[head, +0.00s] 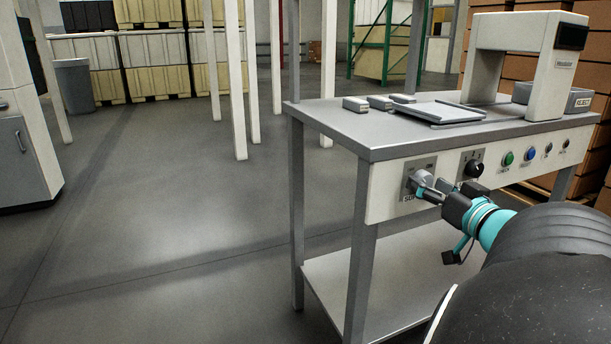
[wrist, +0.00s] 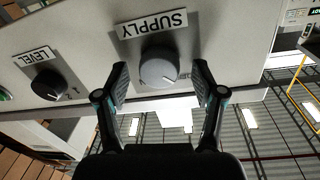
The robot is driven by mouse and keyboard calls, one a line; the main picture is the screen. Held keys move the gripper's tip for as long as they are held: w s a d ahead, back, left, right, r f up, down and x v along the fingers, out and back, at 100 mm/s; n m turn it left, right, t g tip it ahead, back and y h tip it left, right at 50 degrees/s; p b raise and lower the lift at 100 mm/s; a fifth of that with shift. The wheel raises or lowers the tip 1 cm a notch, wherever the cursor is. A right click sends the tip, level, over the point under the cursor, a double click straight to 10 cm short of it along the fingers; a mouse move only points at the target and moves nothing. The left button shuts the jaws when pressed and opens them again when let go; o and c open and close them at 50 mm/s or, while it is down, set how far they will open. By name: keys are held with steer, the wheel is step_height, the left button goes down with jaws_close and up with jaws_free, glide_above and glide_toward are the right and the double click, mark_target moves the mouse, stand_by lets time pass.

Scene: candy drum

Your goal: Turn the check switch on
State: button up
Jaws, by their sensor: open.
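The front panel (head: 385,200) of a grey bench carries a row of controls. A grey round SUPPLY knob (head: 422,177) is at its left end and also shows in the wrist view (wrist: 158,68). My gripper (head: 432,188) is open at this knob; in the wrist view its two fingers (wrist: 161,84) are on either side of it, with visible gaps. Right of it are a black LEVEL knob (head: 474,169), a green button (head: 507,158), a blue button (head: 529,154) and two small controls (head: 548,149). The labels under these are too small to read surely, so I cannot tell which is the check switch.
On the bench top (head: 385,142) are small grey blocks (head: 355,104), a flat tray (head: 445,112), a white arch-shaped unit (head: 550,85) and a REJECT bin (head: 578,101). Stacked boxes (head: 510,70) stand behind at right. The floor (head: 170,220) left of the bench is clear.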

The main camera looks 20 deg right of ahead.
steer(key=c, duration=1.2)
steer(key=shift+o, duration=0.2)
steer(key=shift+f+m+b, duration=0.1)
steer(key=shift+m+b, duration=0.2)
steer(key=shift+b, duration=0.25)
steer(key=m+b, duration=0.3)
steer(key=m, duration=0.3)
steer(key=shift+g+b, duration=0.3)
steer(key=shift+b, duration=0.1)
steer(key=m+y, duration=0.1)
steer(key=m, duration=0.4)
steer(key=shift+r, duration=0.2)
steer(key=m, duration=0.5)
steer(key=shift+d+p, duration=0.1)
steer(key=shift+p, duration=0.3)
steer(key=shift+m, duration=0.3)
